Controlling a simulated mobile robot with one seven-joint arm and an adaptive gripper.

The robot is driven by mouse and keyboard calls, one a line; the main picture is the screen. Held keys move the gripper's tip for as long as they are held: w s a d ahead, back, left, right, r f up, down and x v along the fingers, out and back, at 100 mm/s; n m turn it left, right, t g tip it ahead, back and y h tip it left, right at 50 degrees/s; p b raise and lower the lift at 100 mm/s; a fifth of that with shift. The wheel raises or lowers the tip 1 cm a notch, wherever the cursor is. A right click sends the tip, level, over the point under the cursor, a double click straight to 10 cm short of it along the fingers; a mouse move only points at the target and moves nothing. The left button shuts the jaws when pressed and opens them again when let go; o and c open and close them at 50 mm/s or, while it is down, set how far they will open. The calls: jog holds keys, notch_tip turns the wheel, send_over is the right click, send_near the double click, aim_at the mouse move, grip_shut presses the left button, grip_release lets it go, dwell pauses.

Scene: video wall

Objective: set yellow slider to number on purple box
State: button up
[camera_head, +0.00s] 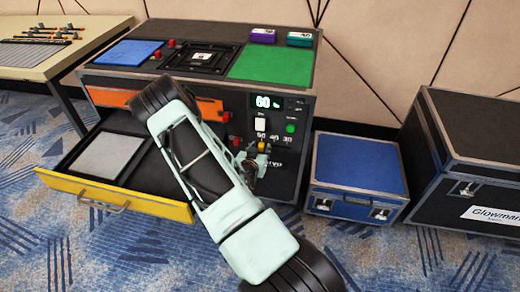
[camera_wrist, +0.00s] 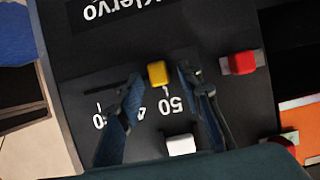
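The yellow slider (camera_wrist: 158,74) is a small knob on the black front panel of the console. It also shows in the head view (camera_head: 262,145). It sits nearest the printed 50 (camera_wrist: 172,105), at that end of its track, with 40 partly hidden by a finger and 30 farther along. My gripper (camera_wrist: 158,80) is open, one finger on each side of the slider, with gaps showing. In the head view my gripper (camera_head: 253,157) is at the panel. The purple box (camera_head: 262,35) stands on the console top; its number is too small to read.
A green box (camera_head: 300,39) stands beside the purple one. A white switch (camera_wrist: 180,145) and red knobs (camera_wrist: 242,62) are close to my fingers. A yellow-front drawer (camera_head: 115,197) hangs open at left. A blue-topped case (camera_head: 358,165) stands to the right.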

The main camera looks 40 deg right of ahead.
aim_at(289, 148)
jog(key=shift+c, duration=0.5)
grip_shut()
jog(key=s+d, duration=0.3)
jog(key=s, duration=0.1)
jog(key=s+d+b, duration=0.1)
jog(key=s+d, duration=0.3)
jog(key=shift+s, duration=0.1)
jog(key=shift+o, duration=0.5)
grip_release()
